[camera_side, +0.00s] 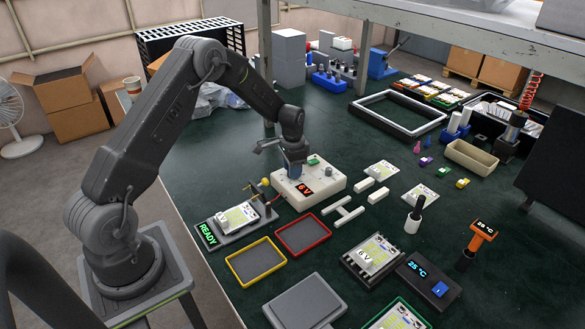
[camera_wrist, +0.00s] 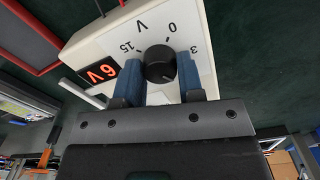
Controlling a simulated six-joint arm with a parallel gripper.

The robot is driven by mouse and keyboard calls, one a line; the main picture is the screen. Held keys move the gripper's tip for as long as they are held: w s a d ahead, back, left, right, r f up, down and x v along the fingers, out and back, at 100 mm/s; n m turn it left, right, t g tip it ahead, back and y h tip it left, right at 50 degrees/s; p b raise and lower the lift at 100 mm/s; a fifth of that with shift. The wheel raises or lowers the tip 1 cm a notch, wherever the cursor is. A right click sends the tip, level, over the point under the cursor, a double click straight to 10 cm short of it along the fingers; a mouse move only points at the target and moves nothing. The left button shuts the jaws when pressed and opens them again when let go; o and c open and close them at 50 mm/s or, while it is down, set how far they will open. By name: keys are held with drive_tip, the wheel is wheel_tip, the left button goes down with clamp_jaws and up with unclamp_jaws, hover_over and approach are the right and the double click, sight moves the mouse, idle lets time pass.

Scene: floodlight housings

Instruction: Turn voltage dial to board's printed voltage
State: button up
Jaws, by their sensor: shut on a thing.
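The white voltage box (camera_side: 330,184) stands on the green bench and shows a red "6 V" display, which also shows in the wrist view (camera_wrist: 100,74). The black voltage dial (camera_wrist: 160,62) sits on its face, with the marks V, 0, 3 and 15 visible around it. My gripper (camera_wrist: 160,72) has its blue fingers on both sides of the dial, shut on it. In the side view my gripper (camera_side: 295,168) is over the box and hides the dial. A board (camera_side: 238,217) lies in the cradle beside a green "READY" display. Its printed voltage is too small to read.
A yellow-rimmed tray (camera_side: 256,262) and a red-rimmed tray (camera_side: 303,234) lie in front of the box. Another board (camera_side: 375,254) sits in a fixture beside a blue "25 °C" unit (camera_side: 428,281). White bars (camera_side: 343,212) lie close to the box's right. A shelf post stands behind.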

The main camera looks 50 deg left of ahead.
drive_tip(key=shift+m, duration=0.6)
drive_tip(key=o, duration=0.9)
drive_tip(key=shift+o, duration=0.2)
drive_tip(key=shift+r, duration=0.1)
wheel_tip(320, 180, up, 14)
drive_tip(key=shift+f, duration=0.2)
